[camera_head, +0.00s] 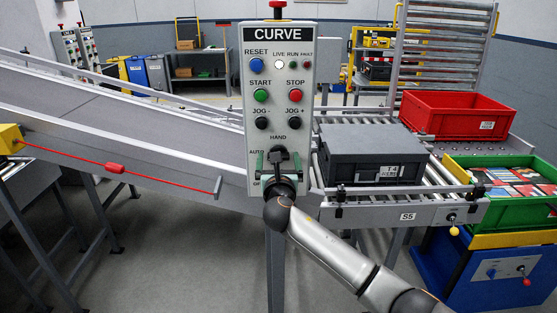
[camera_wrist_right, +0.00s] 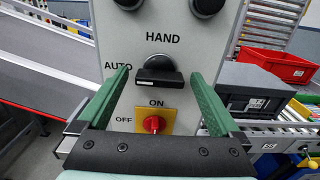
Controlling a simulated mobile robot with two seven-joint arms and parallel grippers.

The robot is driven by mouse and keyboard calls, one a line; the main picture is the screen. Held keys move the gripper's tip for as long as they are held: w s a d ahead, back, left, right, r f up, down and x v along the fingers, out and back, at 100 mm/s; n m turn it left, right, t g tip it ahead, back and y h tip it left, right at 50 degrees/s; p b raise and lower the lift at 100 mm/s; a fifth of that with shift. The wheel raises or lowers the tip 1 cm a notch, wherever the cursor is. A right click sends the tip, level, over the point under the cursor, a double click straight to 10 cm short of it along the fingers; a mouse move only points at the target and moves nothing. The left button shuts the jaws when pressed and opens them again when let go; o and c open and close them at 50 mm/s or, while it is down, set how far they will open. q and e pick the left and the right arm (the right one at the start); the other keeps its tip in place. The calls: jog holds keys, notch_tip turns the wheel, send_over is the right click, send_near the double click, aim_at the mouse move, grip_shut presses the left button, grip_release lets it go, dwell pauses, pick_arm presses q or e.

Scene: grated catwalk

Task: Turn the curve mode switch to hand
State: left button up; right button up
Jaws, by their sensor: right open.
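The grey CURVE control panel (camera_head: 279,75) stands upright in the middle of the head view. Its mode switch, a black knob (camera_wrist_right: 158,70) with a bar handle, sits below the HAND label and right of the AUTO label. The bar lies about level, with a pale mark on its front face; I cannot tell for sure which label it points to. My right gripper (camera_wrist_right: 160,74) is open, its green fingers on either side of the knob with gaps to both. In the head view the right gripper (camera_head: 278,158) partly hides the knob. My left gripper is not in view.
A red ON/OFF switch (camera_wrist_right: 153,124) on a yellow plate sits just below the knob, between the fingers. Push buttons, including JOG - (camera_head: 262,123), are above. A grey crate (camera_head: 365,145) stands on rollers right of the panel. A red pull cord (camera_head: 165,179) runs at left.

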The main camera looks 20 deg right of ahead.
jog(key=shift+c, duration=0.2)
jog(key=c, duration=1.3)
jog(key=shift+m, duration=0.4)
jog(key=m+b, duration=0.4)
jog(key=m, duration=1.3)
jog(key=shift+f+b, duration=0.1)
jog(key=shift+b, duration=0.2)
